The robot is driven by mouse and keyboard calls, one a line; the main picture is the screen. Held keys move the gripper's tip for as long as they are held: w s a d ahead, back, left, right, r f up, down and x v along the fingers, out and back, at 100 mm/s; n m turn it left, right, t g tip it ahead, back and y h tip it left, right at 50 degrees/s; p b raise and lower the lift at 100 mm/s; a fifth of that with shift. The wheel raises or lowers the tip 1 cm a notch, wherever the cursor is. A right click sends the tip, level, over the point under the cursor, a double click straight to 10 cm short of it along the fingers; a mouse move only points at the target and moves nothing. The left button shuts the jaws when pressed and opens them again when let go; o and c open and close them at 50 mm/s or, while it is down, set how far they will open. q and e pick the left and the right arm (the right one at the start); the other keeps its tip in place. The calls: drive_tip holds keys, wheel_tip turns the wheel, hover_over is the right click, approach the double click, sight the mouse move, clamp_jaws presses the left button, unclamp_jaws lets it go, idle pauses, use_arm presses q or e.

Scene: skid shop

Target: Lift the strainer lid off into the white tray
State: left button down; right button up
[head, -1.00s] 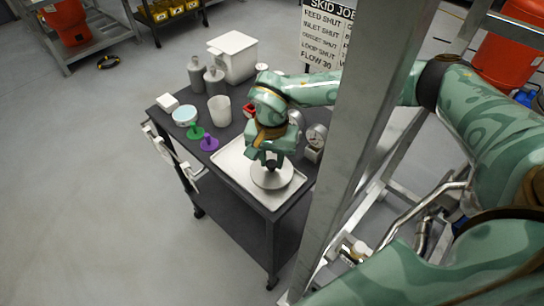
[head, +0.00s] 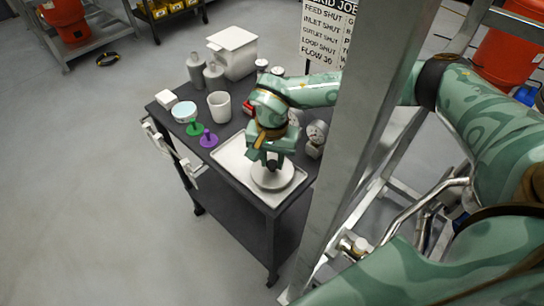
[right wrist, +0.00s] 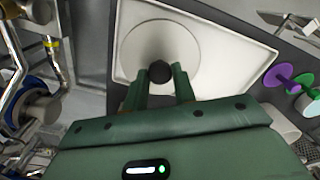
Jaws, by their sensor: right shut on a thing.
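The strainer lid (head: 272,180) is a round, pale grey disc with a dark knob on top. It is at the front end of the white tray (head: 232,158) on the dark cart. My right gripper (head: 271,163) is above the lid and shut on its knob. In the right wrist view the two fingers (right wrist: 160,82) close around the dark knob, with the lid's disc (right wrist: 150,45) beyond it over the white tray (right wrist: 220,75). I cannot tell whether the lid touches the tray. My left gripper is not in view.
On the cart (head: 240,195) stand a white cup (head: 219,106), grey bottles (head: 196,74), a white lidded box (head: 232,52), green (head: 194,128) and purple (head: 208,139) pieces, and gauges (head: 316,134). A metal post (head: 352,150) rises right of the cart. The tray's left part is bare.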

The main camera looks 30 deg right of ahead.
drive_tip(key=shift+f, duration=0.2)
drive_tip(key=shift+f, duration=0.4)
drive_tip(key=shift+f+b, duration=0.15)
drive_tip(key=shift+b, duration=0.15)
drive_tip(key=shift+f, duration=0.1)
idle(0.5)
drive_tip(key=o, duration=1.2)
wheel_tip(320, 180, up, 8)
drive_tip(key=p, duration=0.6)
drive_tip(key=shift+f+p, duration=0.2)
drive_tip(key=shift+p, duration=0.2)
drive_tip(key=shift+f, duration=0.1)
